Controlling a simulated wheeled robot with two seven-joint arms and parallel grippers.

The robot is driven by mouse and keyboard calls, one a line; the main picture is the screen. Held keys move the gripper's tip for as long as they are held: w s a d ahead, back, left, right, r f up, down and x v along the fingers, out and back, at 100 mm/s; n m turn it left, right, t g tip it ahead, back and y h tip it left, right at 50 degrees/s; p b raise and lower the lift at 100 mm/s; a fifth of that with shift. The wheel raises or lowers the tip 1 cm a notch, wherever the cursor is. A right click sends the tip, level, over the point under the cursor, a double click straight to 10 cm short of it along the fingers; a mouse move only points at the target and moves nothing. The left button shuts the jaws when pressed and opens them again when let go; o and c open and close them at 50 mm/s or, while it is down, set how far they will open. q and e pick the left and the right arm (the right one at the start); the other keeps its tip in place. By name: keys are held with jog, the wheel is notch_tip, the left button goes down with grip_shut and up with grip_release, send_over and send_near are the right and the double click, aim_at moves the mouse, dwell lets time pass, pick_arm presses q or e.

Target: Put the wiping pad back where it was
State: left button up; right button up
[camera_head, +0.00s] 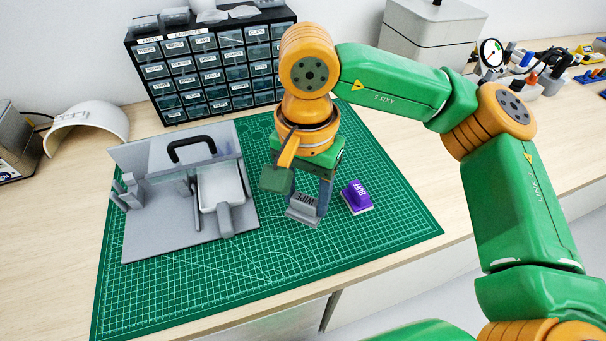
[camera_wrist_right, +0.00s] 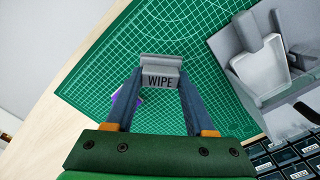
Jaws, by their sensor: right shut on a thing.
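The grey wiping pad, labelled WIPE (camera_head: 301,211), is between the fingertips of my right gripper (camera_head: 309,200). In the right wrist view the pad (camera_wrist_right: 161,80) sits at the tips of both fingers, label facing the camera. My right gripper is shut on it and points down over the green cutting mat (camera_head: 265,262). I cannot tell whether the pad's underside touches the mat. My left gripper is not in view.
A purple BUFF pad (camera_head: 357,196) stands close to the right of the held pad. A grey fixture (camera_head: 165,239) with a tray and black handle stands to the left. A labelled drawer cabinet (camera_head: 208,65) is behind. The mat's front is clear.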

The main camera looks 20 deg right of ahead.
aim_at(309, 205)
jog(key=f, duration=0.1)
jog(key=w+f, duration=0.1)
jog(key=f, duration=0.1)
jog(key=d+f, duration=0.1)
jog(key=f, duration=0.1)
jog(key=shift+w+f+p, duration=0.15)
jog(key=shift+w+p, duration=0.1)
jog(key=shift+p, duration=0.05)
jog(key=shift+f, duration=0.3)
jog(key=o, duration=1.2)
jog(key=shift+r, duration=0.3)
notch_tip(309, 205, up, 12)
jog(key=shift+f, duration=0.1)
